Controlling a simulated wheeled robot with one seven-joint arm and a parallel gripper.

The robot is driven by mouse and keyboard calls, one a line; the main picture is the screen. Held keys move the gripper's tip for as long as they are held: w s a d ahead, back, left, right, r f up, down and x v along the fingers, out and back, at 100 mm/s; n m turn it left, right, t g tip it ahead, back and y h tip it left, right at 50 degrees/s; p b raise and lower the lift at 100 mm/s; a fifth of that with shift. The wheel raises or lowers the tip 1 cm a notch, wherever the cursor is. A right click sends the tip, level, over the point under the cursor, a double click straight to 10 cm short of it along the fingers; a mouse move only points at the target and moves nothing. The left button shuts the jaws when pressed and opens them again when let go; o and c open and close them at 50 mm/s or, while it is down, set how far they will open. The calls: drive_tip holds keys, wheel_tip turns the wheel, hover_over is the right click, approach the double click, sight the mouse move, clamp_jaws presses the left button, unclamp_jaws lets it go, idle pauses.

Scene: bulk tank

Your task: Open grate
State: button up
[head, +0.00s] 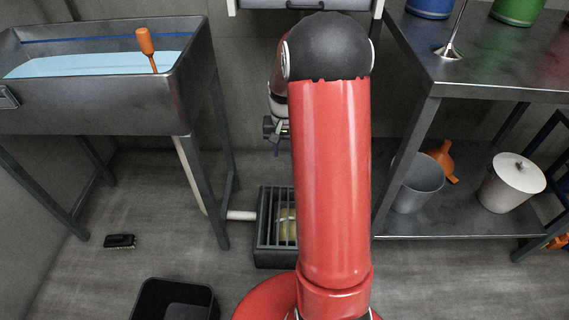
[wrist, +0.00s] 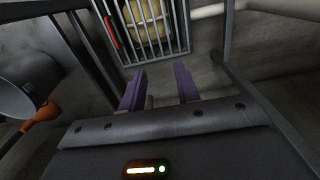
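The grate (head: 266,222) is a set of dark parallel bars over a low box on the floor, left of my red arm in the head view. It lies shut over the box, and a yellowish round thing (head: 287,226) shows beneath the bars. In the wrist view the grate (wrist: 157,40) is at the top, beyond my fingertips. My gripper (wrist: 159,86) has two purple fingers set apart with nothing between them. It is apart from the grate. In the head view my arm hides the grate's right part.
A steel tank (head: 120,103) with light blue liquid and an orange-handled tool (head: 147,45) stands at the left. A pale pipe (head: 240,215) runs to the box. A steel table (head: 500,60) stands at the right, with a grey bucket (head: 418,185) on its lower shelf. A black bin (head: 172,298) is in front.

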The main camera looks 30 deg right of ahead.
wheel_tip(320, 180, down, 7)
idle(0.3)
drive_tip(key=shift+a, duration=0.1)
drive_tip(key=shift+b, duration=0.3)
clamp_jaws()
drive_tip(key=c, duration=0.6)
unclamp_jaws()
drive_tip(key=shift+c, duration=0.2)
drive_tip(key=o, duration=0.6)
drive_tip(key=shift+o, duration=0.2)
wheel_tip(320, 180, up, 8)
drive_tip(key=shift+p, duration=0.4)
drive_tip(key=shift+f, duration=0.1)
